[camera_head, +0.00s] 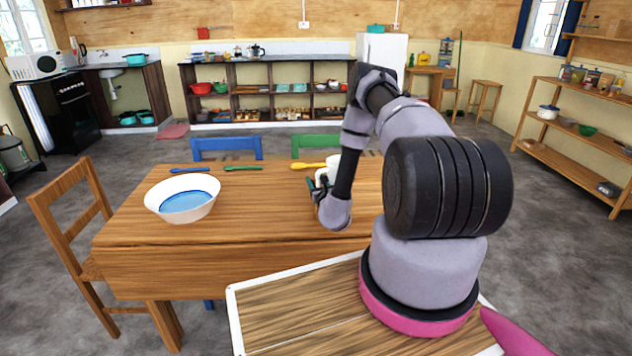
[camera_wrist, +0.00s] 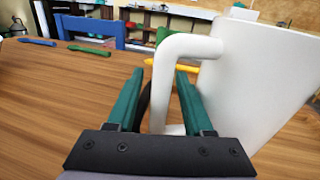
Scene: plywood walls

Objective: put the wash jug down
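The white wash jug (camera_head: 333,163) is at the far right part of the wooden table (camera_head: 255,228), partly hidden by my arm. In the wrist view the jug (camera_wrist: 262,75) fills the right side and looks tilted in the picture. Its looped handle (camera_wrist: 190,45) points toward the left. My gripper (camera_head: 322,184) is at the handle; in the wrist view its two green fingers (camera_wrist: 158,85) stand either side of the handle's upright part, with a narrow gap showing on the left. The jug's base is hidden, so I cannot tell whether it touches the table.
A white basin (camera_head: 183,198) with blue inside stands on the table's left. Blue (camera_head: 190,170), green (camera_head: 243,168) and yellow (camera_head: 308,165) utensils lie along the far edge. Blue (camera_head: 227,147) and green (camera_head: 316,143) chairs stand behind. The table's middle is clear.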

